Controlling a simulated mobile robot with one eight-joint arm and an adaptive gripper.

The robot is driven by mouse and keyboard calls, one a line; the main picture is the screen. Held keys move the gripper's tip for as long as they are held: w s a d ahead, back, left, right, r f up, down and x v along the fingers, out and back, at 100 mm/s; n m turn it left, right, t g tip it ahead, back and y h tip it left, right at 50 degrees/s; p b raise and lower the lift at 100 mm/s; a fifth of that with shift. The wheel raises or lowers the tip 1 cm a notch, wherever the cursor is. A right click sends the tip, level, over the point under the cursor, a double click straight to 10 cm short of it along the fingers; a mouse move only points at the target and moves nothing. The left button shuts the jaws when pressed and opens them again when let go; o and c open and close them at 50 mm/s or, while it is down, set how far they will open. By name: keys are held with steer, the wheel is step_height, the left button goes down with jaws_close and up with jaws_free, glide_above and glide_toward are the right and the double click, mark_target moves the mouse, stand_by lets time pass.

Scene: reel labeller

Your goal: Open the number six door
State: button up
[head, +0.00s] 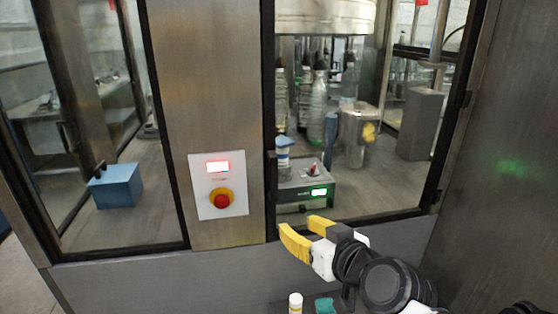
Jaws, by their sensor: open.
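A black-framed glass door (390,212) fills the middle right of the head view, between a metal pillar and a metal side panel. Hinge-like black parts show on its right edge, and a small dark part that may be a handle sits on its left edge. A second black-framed glass panel (125,245) is at the left. I cannot read a number six on either. My gripper (308,234) has yellow fingertips spread apart, open and empty. It appears in front of the lower left part of the middle door; I cannot tell the distance.
A control plate (204,213) with a red button (221,201) is on the pillar (205,80), left of my gripper. Behind the glass are bottles (318,105), a device with a green display (319,192) and a blue box (117,186).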

mark_target(274, 175)
steer(key=w+a+r+t+p, duration=0.2)
steer(key=w+a+r+t, duration=0.1)
steer(key=w+a+r, duration=0.15)
steer(key=w+h, duration=0.1)
steer(key=w, duration=0.3)
steer(key=w+a+f+m+t, duration=0.1)
steer(key=w, duration=0.3)
steer(key=w+m+t+h, duration=0.1)
steer(key=w, duration=0.3)
steer(key=shift+w+a+f+h, duration=0.25)
steer(key=shift+w+a+h, duration=0.05)
steer(key=shift+a, duration=0.05)
steer(key=shift+s, duration=0.1)
jaws_close()
